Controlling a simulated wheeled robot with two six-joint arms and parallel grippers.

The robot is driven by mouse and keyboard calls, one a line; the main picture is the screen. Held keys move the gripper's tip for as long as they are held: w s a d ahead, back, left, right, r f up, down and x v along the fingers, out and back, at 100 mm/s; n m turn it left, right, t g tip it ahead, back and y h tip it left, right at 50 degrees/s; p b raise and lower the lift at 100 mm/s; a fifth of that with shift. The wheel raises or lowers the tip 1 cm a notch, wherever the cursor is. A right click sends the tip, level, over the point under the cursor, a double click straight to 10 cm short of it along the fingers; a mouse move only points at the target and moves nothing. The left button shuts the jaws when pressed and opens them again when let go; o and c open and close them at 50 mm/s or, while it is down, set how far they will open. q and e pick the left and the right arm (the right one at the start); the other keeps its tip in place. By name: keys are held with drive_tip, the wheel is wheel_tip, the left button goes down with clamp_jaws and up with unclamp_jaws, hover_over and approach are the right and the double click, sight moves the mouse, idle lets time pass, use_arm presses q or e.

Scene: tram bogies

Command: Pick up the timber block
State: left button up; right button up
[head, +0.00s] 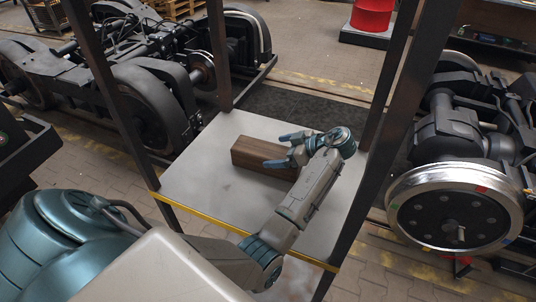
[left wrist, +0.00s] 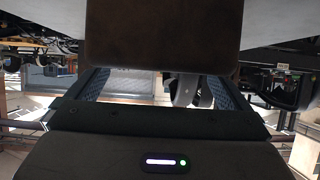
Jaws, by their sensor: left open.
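The timber block (head: 260,155) is a brown wooden block lying on a grey shelf (head: 210,180) inside a dark metal frame. My left gripper (head: 283,149) reaches over the shelf with its blue fingers spread at the block's right part. The fingers and wrist hide the block's right end. In the left wrist view the block (left wrist: 165,35) fills the top middle as a dark brown face, close in front of the open fingers (left wrist: 160,88). I cannot tell whether the fingers touch it. My right gripper is not in view.
Dark posts (head: 108,90) of the frame stand around the shelf, and a yellow strip (head: 240,231) runs along its front edge. Bogies with wheels stand at the left (head: 150,105) and right (head: 455,205). A red drum (head: 372,15) stands at the back.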

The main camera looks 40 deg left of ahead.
sight(270, 150)
use_arm(q)
drive_tip(key=p+x, duration=0.1)
drive_tip(key=x, duration=0.2)
drive_tip(key=shift+s+a, duration=0.1)
drive_tip(key=shift+a, duration=0.1)
drive_tip(key=shift+d, duration=0.1)
drive_tip(key=shift+c, duration=0.4)
drive_tip(key=c, duration=0.4)
drive_tip(key=shift+r, duration=0.1)
drive_tip(key=c, duration=1.3)
drive_tip(key=shift+r, duration=0.15)
drive_tip(key=shift+c, duration=0.2)
